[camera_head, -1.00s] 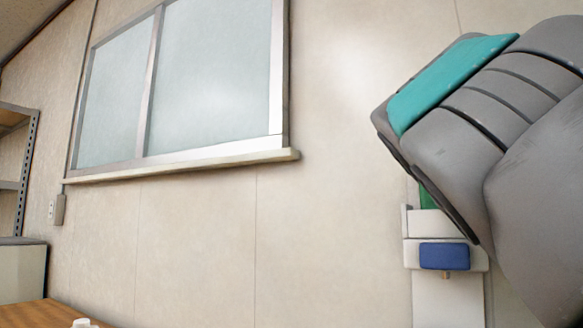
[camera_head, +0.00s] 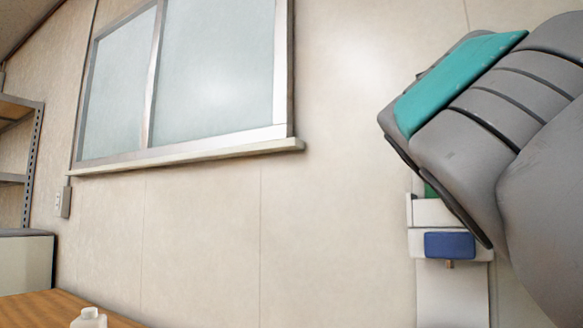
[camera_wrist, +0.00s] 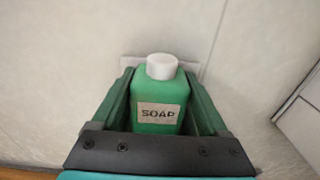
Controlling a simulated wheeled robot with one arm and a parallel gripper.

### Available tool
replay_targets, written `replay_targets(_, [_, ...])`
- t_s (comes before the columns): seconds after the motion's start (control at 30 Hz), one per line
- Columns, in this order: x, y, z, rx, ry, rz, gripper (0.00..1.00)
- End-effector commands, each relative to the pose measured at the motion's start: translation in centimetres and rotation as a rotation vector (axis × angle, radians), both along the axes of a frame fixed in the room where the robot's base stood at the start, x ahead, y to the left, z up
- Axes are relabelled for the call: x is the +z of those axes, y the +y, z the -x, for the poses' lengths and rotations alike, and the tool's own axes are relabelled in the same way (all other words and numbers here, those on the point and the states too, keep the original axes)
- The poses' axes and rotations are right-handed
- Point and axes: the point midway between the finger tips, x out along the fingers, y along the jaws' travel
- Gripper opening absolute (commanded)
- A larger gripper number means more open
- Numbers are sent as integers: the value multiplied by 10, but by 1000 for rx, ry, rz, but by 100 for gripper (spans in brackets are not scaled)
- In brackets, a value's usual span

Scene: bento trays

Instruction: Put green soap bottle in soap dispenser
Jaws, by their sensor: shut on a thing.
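The green soap bottle (camera_wrist: 158,118) has a white cap and a SOAP label. It stands upright between the green fingers of my gripper (camera_wrist: 162,100) in the wrist view, and the gripper is shut on it. The soap dispenser (camera_head: 430,214) is a white wall unit with a blue button (camera_head: 449,245), at the lower right of the head view. A small green patch shows just above it, beside my arm. My arm hides the gripper and most of the bottle there. I cannot tell whether the bottle rests in the dispenser. A pale panel (camera_wrist: 128,62) shows behind the bottle.
A window (camera_head: 210,75) with a projecting sill (camera_head: 190,158) is on the wall to the left. A wooden table (camera_head: 45,308) with a white bottle (camera_head: 88,320) is at the lower left, and a metal shelf (camera_head: 32,165) at the far left. The wall between is clear.

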Motion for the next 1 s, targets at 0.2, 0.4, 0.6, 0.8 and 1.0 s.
replay_targets(0.2, [-2,0,0,0,-2,1,85])
replay_targets(0.4, [-2,0,0,0,-1,1,100])
replay_targets(0.6, [-2,0,0,1,-1,0,100])
replay_targets(0.8, [11,0,0,2,-4,-2,100])
replay_targets(1.0, [30,0,-1,1,-5,-2,100])
